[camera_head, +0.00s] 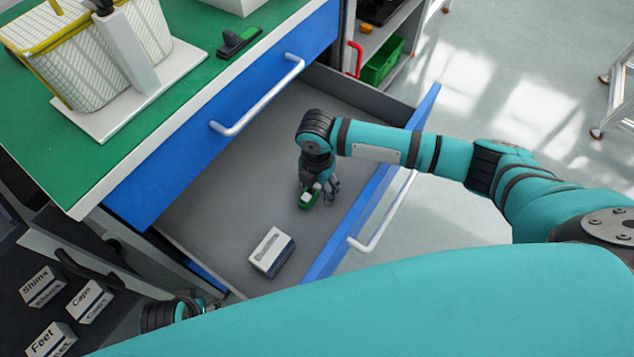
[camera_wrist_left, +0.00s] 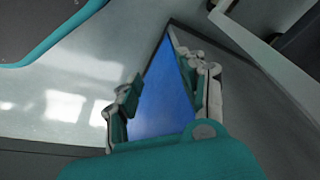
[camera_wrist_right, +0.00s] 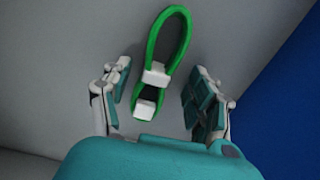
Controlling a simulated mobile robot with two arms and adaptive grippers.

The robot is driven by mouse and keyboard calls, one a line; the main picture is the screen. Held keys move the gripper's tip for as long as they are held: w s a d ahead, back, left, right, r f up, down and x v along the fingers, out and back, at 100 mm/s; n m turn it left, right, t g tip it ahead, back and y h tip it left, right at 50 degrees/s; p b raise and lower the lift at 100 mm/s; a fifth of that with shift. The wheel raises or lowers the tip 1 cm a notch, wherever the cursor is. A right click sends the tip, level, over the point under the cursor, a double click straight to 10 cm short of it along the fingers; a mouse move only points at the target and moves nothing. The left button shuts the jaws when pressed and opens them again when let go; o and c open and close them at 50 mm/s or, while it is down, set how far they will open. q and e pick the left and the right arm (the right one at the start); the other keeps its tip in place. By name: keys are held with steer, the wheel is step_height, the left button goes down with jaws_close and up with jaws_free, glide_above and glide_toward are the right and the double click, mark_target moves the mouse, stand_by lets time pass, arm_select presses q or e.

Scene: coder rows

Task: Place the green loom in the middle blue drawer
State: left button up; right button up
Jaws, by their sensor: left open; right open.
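The green loom (camera_head: 308,201) lies on the grey floor of the open blue drawer (camera_head: 207,228). In the right wrist view the loom (camera_wrist_right: 151,42) is a green loop with two white connectors. My right gripper (camera_head: 322,190) is down inside the drawer at the loom. In its wrist view the right gripper (camera_wrist_right: 158,82) is open, with a finger on each side of the connectors and visible gaps. My left gripper (camera_wrist_left: 166,86) is open and empty in its wrist view, over a blue surface.
A white-and-blue box (camera_head: 271,251) lies in the drawer near its front. A shut blue drawer (camera_head: 170,172) with a white handle sits above. The green worktop (camera_head: 178,100) holds a basket (camera_head: 95,55). Labelled boxes (camera_head: 88,300) sit at the lower left.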

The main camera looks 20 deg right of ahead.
mark_target(317, 187)
steer(key=shift+r, duration=0.3)
arm_select(q)
steer(key=s+f+p, duration=0.3)
steer(key=f, duration=0.6)
steer(key=shift+a+f+g, duration=0.15)
steer(key=shift+f+g, duration=0.1)
steer(key=shift+g, duration=0.05)
arm_select(e)
step_height(317, 187, up, 12)
steer(key=shift+f, duration=0.15)
